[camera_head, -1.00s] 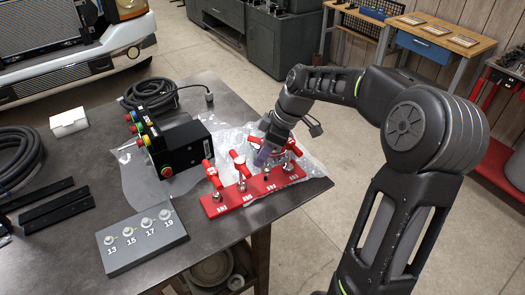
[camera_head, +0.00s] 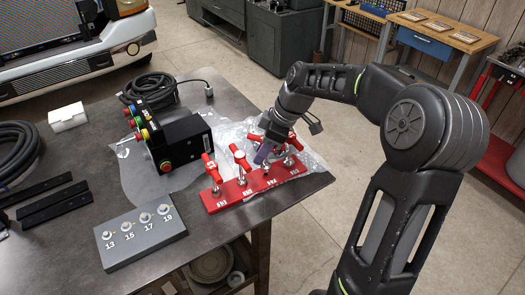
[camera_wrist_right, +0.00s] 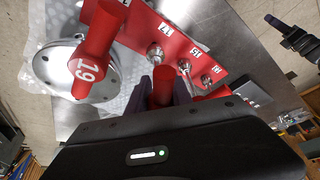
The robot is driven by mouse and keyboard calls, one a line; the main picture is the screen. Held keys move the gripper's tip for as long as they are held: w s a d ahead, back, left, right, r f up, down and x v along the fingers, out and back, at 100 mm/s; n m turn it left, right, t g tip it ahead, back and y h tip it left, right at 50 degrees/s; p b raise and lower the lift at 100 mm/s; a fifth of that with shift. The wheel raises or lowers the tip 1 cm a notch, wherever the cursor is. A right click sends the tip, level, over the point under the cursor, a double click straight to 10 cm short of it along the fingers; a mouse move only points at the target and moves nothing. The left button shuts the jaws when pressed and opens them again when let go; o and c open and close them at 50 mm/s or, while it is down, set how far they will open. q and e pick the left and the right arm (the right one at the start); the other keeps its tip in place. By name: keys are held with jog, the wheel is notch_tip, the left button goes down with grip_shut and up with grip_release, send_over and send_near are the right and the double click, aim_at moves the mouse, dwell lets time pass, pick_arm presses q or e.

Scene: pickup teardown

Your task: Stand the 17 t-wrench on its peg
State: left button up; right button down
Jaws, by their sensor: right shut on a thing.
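The red rack (camera_head: 228,199) lies near the table's right corner and holds red-handled t-wrenches. The left two (camera_head: 210,168) (camera_head: 240,157) stand clear of my arm. My right gripper (camera_head: 262,154) is over the third position, with its purple fingers shut on a red handle. In the right wrist view, this handle (camera_wrist_right: 163,84) sits between the fingers; no number shows on it, so I cannot confirm it is the 17 t-wrench. The label 17 (camera_wrist_right: 166,28) is just beyond it. The 19 t-wrench (camera_wrist_right: 87,68) is left of the fingers. My left gripper is out of view.
A grey block (camera_head: 140,250) with pegs numbered 13, 15, 17 and 19 sits at the table's front; its 17 peg (camera_head: 146,218) looks bare. A black box with coloured buttons (camera_head: 180,145) stands behind. Clear plastic sheeting (camera_head: 315,158) lies around the rack.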

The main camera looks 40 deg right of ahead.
jog(key=shift+f, duration=0.1)
jog(key=shift+f+b, duration=0.9)
jog(key=c, duration=1.1)
grip_release()
jog(key=shift+o, duration=0.2)
jog(key=shift+r+p, duration=2.2)
jog(key=shift+r, duration=1.35)
